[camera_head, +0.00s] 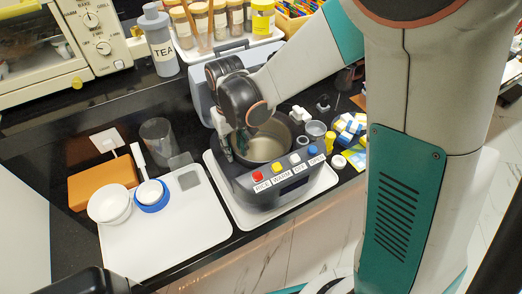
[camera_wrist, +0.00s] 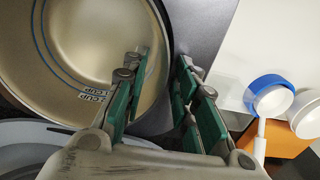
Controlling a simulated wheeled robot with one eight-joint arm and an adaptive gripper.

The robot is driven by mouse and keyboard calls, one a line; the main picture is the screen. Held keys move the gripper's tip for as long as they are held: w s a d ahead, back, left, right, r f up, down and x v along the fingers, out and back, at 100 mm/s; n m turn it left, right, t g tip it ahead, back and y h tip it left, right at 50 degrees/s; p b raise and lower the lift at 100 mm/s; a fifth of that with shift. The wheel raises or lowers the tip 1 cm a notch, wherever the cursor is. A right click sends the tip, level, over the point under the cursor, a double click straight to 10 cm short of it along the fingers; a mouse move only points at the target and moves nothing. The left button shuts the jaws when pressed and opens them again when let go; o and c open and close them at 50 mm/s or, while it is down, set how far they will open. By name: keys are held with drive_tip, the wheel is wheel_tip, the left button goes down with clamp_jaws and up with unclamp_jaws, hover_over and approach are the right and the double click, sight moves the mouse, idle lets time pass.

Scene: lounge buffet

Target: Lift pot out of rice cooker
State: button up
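The rice cooker (camera_head: 258,190) is dark grey with its lid up and coloured buttons on its front. The pot (camera_head: 262,150), with a light metallic inside, sits in it. In the wrist view the pot (camera_wrist: 90,45) fills the upper left, with blue level lines and "CUP" marks inside. My gripper (camera_head: 237,145) is at the pot's left rim, pointing down. In the wrist view my gripper (camera_wrist: 160,75) is open, one finger over the pot's inside and the other outside its rim. The wall lies between them with a gap showing. Contact cannot be told.
The cooker stands on a white tray (camera_head: 222,192). Left of it are a white board (camera_head: 190,235), a white bowl (camera_head: 108,203), a blue-rimmed cup (camera_head: 151,196), an orange box (camera_head: 88,190) and a clear glass (camera_head: 157,138). Jars and a TEA bottle (camera_head: 159,42) stand behind. Small items crowd the right.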

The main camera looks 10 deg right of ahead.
clamp_jaws()
drive_tip(key=shift+r, duration=0.15)
drive_tip(key=shift+r+p, duration=2.4)
drive_tip(key=shift+r, duration=1.1)
